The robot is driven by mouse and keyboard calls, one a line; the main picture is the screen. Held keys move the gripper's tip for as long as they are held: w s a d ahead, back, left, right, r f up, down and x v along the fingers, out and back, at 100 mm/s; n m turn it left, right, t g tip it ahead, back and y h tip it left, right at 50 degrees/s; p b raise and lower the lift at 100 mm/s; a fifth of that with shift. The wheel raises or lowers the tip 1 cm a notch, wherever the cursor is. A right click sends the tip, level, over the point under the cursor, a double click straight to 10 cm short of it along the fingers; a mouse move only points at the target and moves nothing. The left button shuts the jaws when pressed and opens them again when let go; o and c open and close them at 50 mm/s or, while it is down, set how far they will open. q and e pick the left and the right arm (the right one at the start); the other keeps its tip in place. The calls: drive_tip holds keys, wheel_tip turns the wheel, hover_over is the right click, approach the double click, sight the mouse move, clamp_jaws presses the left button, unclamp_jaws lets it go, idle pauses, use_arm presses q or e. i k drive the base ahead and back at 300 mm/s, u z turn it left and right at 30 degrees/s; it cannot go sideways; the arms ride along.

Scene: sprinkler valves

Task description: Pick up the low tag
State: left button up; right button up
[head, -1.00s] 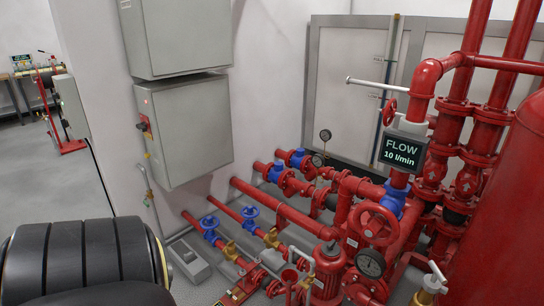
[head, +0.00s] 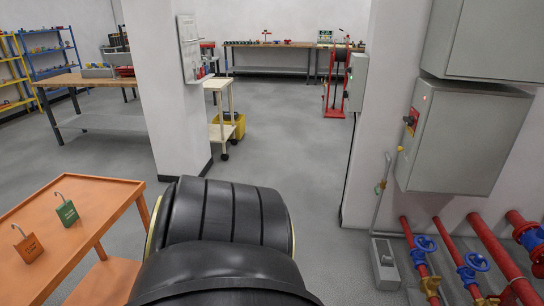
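Two tags with hooked wire loops stand on the orange cart top at the left: an orange tag (head: 28,245) and a green tag (head: 67,212) farther right and back. Both have small print that I cannot read, so I cannot tell which is the low tag. Neither of my grippers shows. A large black arm link of mine fills the lower middle, right of the cart, and no fingertips are visible.
The orange cart (head: 105,185) has a lower shelf. A cream trolley (head: 217,120) and a yellow bucket (head: 235,125) stand behind, near a white pillar (head: 165,80). Red pipes with blue valves (head: 425,243) and a grey cabinet (head: 465,135) are at right. Grey floor is open in the middle.

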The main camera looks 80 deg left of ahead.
sight(29, 247)
drive_tip(key=u, duration=4.4)
drive_tip(key=k, duration=0.6)
drive_tip(key=z, duration=0.85)
drive_tip(key=i, duration=2.25)
drive_tip(key=u, duration=0.8)
